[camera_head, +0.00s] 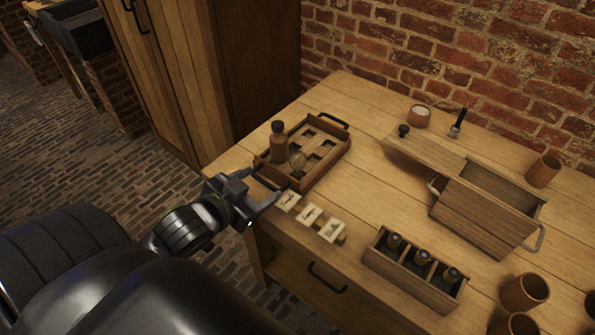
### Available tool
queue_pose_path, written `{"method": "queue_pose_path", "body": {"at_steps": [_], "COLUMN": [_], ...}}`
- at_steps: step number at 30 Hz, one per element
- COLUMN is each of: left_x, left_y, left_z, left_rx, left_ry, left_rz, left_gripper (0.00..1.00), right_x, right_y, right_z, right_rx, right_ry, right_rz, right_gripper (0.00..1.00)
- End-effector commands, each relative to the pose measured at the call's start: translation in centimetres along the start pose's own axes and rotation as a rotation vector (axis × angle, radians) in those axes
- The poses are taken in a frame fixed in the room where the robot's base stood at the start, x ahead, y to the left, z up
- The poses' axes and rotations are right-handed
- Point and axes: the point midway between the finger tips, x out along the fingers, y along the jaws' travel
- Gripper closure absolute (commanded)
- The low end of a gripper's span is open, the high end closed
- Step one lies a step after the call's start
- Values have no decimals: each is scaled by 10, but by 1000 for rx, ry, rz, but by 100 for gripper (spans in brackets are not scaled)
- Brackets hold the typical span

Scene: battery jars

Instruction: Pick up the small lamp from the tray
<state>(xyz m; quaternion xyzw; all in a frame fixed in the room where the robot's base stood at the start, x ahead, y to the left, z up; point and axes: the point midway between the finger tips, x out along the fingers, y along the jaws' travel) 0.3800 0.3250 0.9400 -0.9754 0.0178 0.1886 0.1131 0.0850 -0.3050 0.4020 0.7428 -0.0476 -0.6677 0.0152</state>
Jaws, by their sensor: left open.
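The wooden tray (328,168) with dark handles lies at the back left of the table, its floor split into compartments. A small clear glass lamp (297,160) stands at the tray's left side, close to a brown bottle (279,142). The lamp's base is hard to make out. My left gripper (264,192) is at the tray's near left edge, with its jaws open and empty, apart from the lamp. My right gripper is out of view.
Several numbered cards (310,215) lie in front of the tray. A wooden box with dark bottles (405,277) stands at the front, and a larger open box (482,218) is to the right. Cups (524,292) stand at the right. The table's middle is clear.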

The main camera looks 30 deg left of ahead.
Motion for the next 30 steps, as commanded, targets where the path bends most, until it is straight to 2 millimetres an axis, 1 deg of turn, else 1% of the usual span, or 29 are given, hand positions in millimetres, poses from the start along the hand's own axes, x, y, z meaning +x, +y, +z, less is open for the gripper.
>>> {"method": "queue_pose_path", "body": {"at_steps": [12,15,18,25,30], "left_x": [81,97,108,121,143], "left_y": [0,0,0,-1,-2], "left_z": [-1,0,0,0,-1], "left_rx": [-4,-4,-1,-2,-3], "left_ry": [1,-1,-1,-1,-2], "left_rz": [-1,0,-1,-1,0], "left_gripper": [34,34,34,34,34], "right_x": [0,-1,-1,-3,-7], "right_y": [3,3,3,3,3], "right_z": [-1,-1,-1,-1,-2], "right_rx": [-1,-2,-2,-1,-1], "right_ry": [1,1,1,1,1], "right_rz": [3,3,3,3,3], "right_gripper": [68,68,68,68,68]}}
